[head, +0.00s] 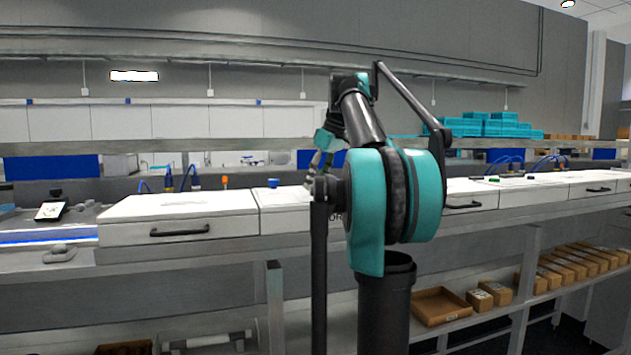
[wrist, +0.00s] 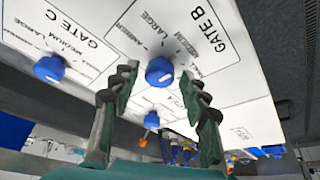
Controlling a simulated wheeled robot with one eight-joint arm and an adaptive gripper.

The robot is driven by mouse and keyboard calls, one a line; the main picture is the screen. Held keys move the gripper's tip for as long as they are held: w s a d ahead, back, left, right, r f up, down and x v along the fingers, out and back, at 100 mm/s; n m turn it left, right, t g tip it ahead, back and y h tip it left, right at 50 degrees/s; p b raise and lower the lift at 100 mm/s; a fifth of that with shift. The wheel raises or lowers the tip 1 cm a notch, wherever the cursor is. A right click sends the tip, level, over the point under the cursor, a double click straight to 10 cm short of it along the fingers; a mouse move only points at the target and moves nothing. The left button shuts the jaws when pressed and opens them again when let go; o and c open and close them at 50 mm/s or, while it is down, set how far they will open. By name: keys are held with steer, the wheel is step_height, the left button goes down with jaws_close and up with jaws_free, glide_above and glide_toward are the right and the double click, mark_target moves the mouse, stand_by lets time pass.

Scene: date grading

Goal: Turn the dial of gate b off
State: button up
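The gate B dial (wrist: 159,72) is a round blue knob on a white panel (wrist: 228,105), with GATE B printed beside it. A short white mark shows on the knob, angled toward the lower right; I cannot tell clearly which printed setting it meets. My gripper (wrist: 157,76) is open, with one finger on each side of the dial in the wrist view. I cannot tell whether the fingers touch it. In the head view my gripper (head: 322,162) is above the bench, partly hidden by my arm.
The gate C dial (wrist: 49,68) is left of gate B on the same panel. Another blue knob (wrist: 152,120) lies below, between my fingers. In the head view a white box with a black handle (head: 180,230) stands on the bench, left of my arm.

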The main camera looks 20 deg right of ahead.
jaws_close()
steer(key=shift+m, duration=0.3)
steer(key=m, duration=0.1)
steer(key=m+h, duration=0.1)
steer(key=m, duration=0.1)
steer(key=shift+s+a+m+t+h, duration=0.1)
steer(key=shift+a+m+t+h, duration=0.1)
steer(key=shift+m+t+h, duration=0.1)
steer(key=m, duration=0.1)
steer(key=m+h, duration=0.1)
steer(key=m, duration=0.2)
steer(key=shift+a+m+h, duration=0.25)
steer(key=shift+m+h, duration=0.05)
steer(key=shift+h, duration=0.1)
steer(key=m, duration=0.2)
steer(key=m+h, duration=0.1)
steer(key=m, duration=0.1)
steer(key=shift+a+h, duration=0.15)
steer(key=shift+h, duration=0.15)
steer(key=shift+w+a+m+g+h, duration=0.1)
steer(key=shift+m+g+h, duration=0.3)
steer(key=shift+m, duration=0.85)
steer(key=shift+w+m+g+h, duration=0.1)
steer(key=shift+m+g+h, duration=0.25)
steer(key=shift+m, duration=0.9)
